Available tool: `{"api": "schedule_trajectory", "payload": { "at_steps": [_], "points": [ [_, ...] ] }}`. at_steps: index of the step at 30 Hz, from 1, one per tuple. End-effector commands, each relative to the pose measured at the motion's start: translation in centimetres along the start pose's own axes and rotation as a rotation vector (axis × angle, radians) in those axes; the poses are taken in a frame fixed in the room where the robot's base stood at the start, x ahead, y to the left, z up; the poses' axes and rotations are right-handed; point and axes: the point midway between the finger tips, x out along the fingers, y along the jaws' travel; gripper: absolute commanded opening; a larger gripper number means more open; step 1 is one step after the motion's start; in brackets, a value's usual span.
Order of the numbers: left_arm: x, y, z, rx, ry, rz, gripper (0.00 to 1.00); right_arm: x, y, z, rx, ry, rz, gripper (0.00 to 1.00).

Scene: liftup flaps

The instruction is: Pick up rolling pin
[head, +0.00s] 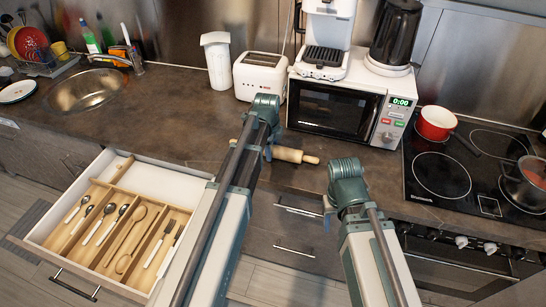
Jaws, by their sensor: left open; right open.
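The wooden rolling pin (290,155) lies on the dark countertop in front of the microwave. One handle points right; its left part is mostly hidden behind my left arm. My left gripper (267,152) is at the rolling pin, near its middle, with its jaws open. Its fingers are largely hidden by the arm, so I cannot tell if they touch the pin. My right gripper (328,214) is open, in front of the counter edge and lower right of the pin, mostly hidden by its own wrist.
An open drawer (55,205) with cutlery juts out at left. A white microwave (335,108) carrying a coffee machine (326,35), a toaster (259,76) and a white container (217,60) stand behind. A hob (440,176) with a red pot (435,123) is at right.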

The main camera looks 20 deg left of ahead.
Motion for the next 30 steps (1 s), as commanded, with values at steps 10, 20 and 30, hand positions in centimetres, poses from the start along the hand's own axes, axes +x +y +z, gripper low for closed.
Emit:
{"api": "schedule_trajectory", "payload": {
  "at_steps": [10, 20, 30],
  "points": [
    [0.77, -0.01, 0.0, 0.0, 0.0, 0.0, 0.7, 0.75, -0.07, -0.05, 0.0, 0.0, 0.0, 0.56],
    [0.76, -0.01, 0.0, 0.001, 0.0, 0.0, 0.11, 0.74, -0.07, -0.04, 0.0, 0.0, 0.0, 0.56],
    [0.75, -0.02, 0.0, 0.001, 0.0, -0.001, 0.0, 0.73, -0.07, -0.04, 0.0, 0.0, 0.0, 0.56]
  ]
}}
